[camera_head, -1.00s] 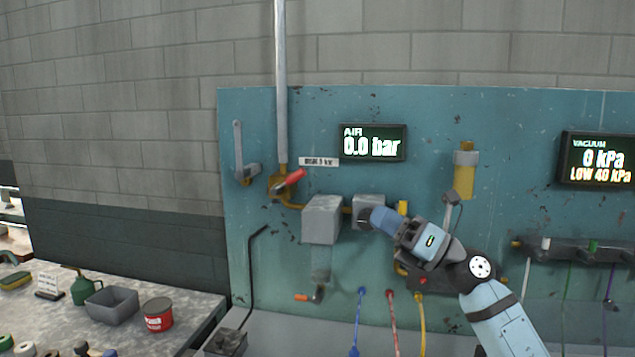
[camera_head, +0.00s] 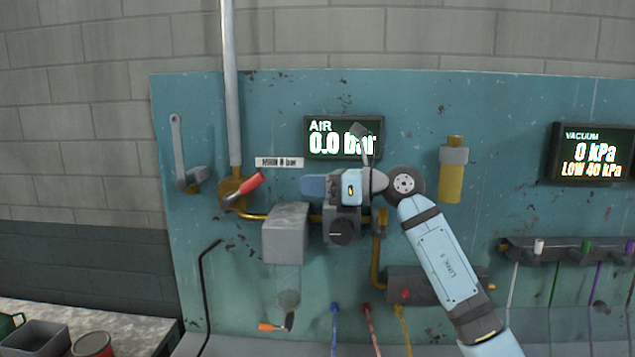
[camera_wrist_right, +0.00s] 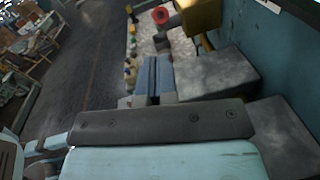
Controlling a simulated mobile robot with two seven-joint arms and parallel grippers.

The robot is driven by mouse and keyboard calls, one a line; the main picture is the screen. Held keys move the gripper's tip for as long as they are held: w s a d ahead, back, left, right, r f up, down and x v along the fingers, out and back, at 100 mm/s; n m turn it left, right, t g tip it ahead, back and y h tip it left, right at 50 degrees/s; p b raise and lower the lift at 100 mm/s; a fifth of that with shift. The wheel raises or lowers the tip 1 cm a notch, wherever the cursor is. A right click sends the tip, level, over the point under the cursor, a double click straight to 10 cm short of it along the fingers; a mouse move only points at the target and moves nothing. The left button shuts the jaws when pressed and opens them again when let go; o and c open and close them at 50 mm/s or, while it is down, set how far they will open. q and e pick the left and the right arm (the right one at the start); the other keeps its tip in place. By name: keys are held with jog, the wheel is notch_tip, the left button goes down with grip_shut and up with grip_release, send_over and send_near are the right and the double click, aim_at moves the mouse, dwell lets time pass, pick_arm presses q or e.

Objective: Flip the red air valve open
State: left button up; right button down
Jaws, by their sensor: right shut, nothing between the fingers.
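The red handle (camera_head: 243,190) of the air valve sits on a brass body (camera_head: 232,203) at the foot of the grey vertical pipe. The handle slants up to the right. My right gripper (camera_head: 306,187) is shut and empty. It points left, to the right of the handle and clearly apart from it in the head view. Its blue fingers (camera_wrist_right: 152,78) lie together in the right wrist view. A red round shape (camera_wrist_right: 160,16) shows ahead of them there; I cannot tell for sure that it is the handle. The AIR display (camera_head: 343,138) reads 0.0 bar. My left gripper is out of view.
A grey box (camera_head: 286,232) stands out from the blue board just below my right gripper's fingers. A second box with a dark knob (camera_head: 341,232) is below the gripper body. A grey lever (camera_head: 178,150) is left of the pipe. The board between gripper and handle is clear.

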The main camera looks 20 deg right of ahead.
send_near(247, 187)
jog(key=w+a, duration=0.2)
jog(key=shift+w+a+p, duration=0.35)
jog(key=shift+w+p, duration=0.05)
jog(key=shift+r, duration=0.1)
